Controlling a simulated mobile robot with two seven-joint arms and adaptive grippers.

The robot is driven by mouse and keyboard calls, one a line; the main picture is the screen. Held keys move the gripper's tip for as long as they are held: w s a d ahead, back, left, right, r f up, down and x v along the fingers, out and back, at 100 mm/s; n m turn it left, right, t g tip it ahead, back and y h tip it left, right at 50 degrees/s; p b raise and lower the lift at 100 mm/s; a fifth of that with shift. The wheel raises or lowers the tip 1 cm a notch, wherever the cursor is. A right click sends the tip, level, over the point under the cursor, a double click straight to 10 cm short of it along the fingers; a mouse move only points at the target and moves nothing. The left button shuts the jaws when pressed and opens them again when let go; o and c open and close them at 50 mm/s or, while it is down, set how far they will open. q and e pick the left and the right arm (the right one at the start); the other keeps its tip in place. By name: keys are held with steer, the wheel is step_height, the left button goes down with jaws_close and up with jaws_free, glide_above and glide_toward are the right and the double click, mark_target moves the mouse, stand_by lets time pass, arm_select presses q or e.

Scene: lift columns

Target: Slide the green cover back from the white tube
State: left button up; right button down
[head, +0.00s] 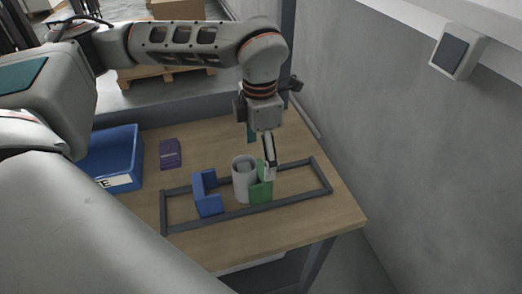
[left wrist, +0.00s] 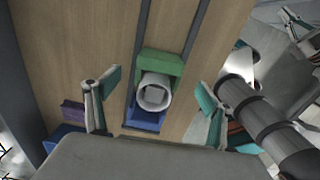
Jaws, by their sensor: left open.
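The white tube (head: 240,188) stands upright between two dark rails on the table; its open end shows in the left wrist view (left wrist: 144,96). The green cover (head: 260,192) is on the tube's right side, close against it; it also shows in the left wrist view (left wrist: 160,64).
The dark grey rail frame (head: 290,200) lies along the table's front. A blue bin (head: 120,168) with a white label and a purple box (head: 170,154) are at the left. A wall (head: 400,150) rises right of the table. The wood behind the frame is mostly clear.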

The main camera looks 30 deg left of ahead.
mark_target(261, 171)
arm_select(q)
steer(key=shift+f+p, duration=0.3)
steer(key=shift+f, duration=3.5)
steer(key=c, duration=1.3)
